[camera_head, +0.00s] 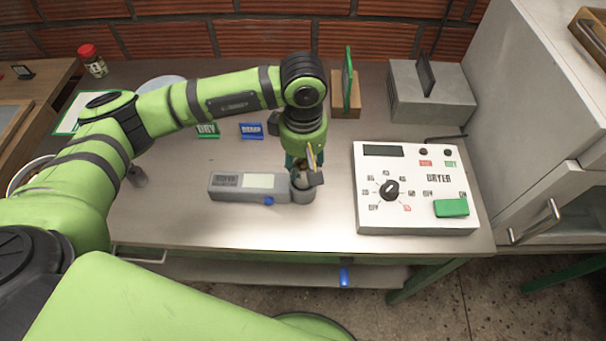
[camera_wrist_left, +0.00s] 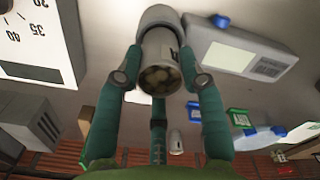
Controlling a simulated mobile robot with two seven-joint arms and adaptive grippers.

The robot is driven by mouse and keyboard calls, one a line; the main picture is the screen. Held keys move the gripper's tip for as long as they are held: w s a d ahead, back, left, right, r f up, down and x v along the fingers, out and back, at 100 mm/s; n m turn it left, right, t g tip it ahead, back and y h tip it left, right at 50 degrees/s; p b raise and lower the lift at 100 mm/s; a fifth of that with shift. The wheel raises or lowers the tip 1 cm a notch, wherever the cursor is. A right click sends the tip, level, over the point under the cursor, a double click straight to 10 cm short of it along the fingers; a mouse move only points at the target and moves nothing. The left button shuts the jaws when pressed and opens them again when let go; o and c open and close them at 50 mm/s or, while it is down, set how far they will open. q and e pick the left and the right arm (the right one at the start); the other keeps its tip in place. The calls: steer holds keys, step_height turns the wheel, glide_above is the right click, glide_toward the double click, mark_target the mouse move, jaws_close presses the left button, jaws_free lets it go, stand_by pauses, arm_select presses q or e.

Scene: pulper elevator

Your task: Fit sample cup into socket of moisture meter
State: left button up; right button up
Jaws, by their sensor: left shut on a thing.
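The moisture meter (camera_head: 225,186) is a grey box with a pale screen and a blue button, lying on the steel table. Its round grey socket (camera_head: 303,194) is at its right end. My left gripper (camera_head: 305,178) is right above the socket, pointing down. The cup's far end meets the socket (camera_wrist_left: 159,15) in that view. I cannot tell how deep it sits. My right gripper is not in view.
A white control box (camera_head: 415,215) with a dial and green button stands to the right. Behind are a grey box (camera_head: 430,100), a green framed panel on a wooden block (camera_head: 346,105), and green (camera_head: 208,131) and blue (camera_head: 251,131) signs. The table front is clear.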

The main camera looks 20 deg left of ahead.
mark_target(303, 175)
arm_select(q)
steer(key=shift+f, duration=0.35)
step_height(303, 175, down, 3)
steer(key=shift+r+b, duration=0.2)
steer(key=shift+b, duration=0.45)
steer(key=shift+f, duration=0.4)
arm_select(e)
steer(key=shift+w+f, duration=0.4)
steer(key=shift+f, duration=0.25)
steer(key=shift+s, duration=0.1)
arm_select(q)
steer(key=shift+f+b, duration=0.15)
steer(key=shift+b, duration=0.2)
steer(key=o, duration=1.2)
steer(key=shift+c, duration=0.2)
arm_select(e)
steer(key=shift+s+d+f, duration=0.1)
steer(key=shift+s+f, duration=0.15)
